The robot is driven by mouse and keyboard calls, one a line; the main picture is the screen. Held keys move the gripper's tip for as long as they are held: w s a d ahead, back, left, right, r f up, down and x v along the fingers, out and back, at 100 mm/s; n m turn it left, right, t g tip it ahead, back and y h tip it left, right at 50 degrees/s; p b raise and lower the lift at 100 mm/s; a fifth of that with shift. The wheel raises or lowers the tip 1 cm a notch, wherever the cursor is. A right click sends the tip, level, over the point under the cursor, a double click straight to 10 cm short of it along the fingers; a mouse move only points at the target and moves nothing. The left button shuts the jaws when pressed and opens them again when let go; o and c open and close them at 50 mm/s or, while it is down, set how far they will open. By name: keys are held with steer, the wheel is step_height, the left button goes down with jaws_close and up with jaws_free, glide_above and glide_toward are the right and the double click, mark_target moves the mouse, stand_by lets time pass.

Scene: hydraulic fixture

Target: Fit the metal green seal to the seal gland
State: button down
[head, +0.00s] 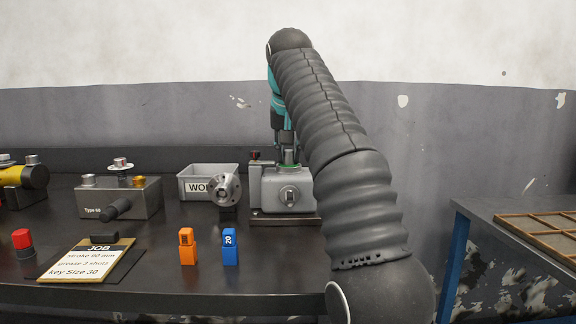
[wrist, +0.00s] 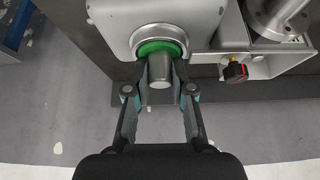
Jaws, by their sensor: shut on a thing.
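The metal green seal (wrist: 152,48) shows as a green ring with a grey tapered metal piece (wrist: 160,70) standing in front of its middle. It lies at the round silver seal gland (wrist: 136,40) of the grey fixture block, inside the gland's rim as seen in the wrist view. How deep it sits is hidden. My gripper (wrist: 159,91) is shut on the seal, with one finger on each side; the exact contact is unclear. In the head view, a bit of green (head: 289,157) shows at the top of the fixture block (head: 289,190), just below my gripper, which my arm partly hides.
A grey bin (head: 208,183) and a round flanged part (head: 226,190) stand left of the fixture. A grey valve block (head: 118,198), a job card (head: 88,259), an orange tag (head: 187,246) and a blue tag (head: 230,246) are on the bench. A compartment tray (head: 545,235) is on the right.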

steer(key=c, duration=0.9)
jaws_free()
steer(key=shift+s+r, duration=0.25)
steer(key=shift+r, duration=0.15)
steer(key=shift+s+r, duration=0.15)
steer(key=shift+s, duration=0.15)
steer(key=shift+s, duration=0.1)
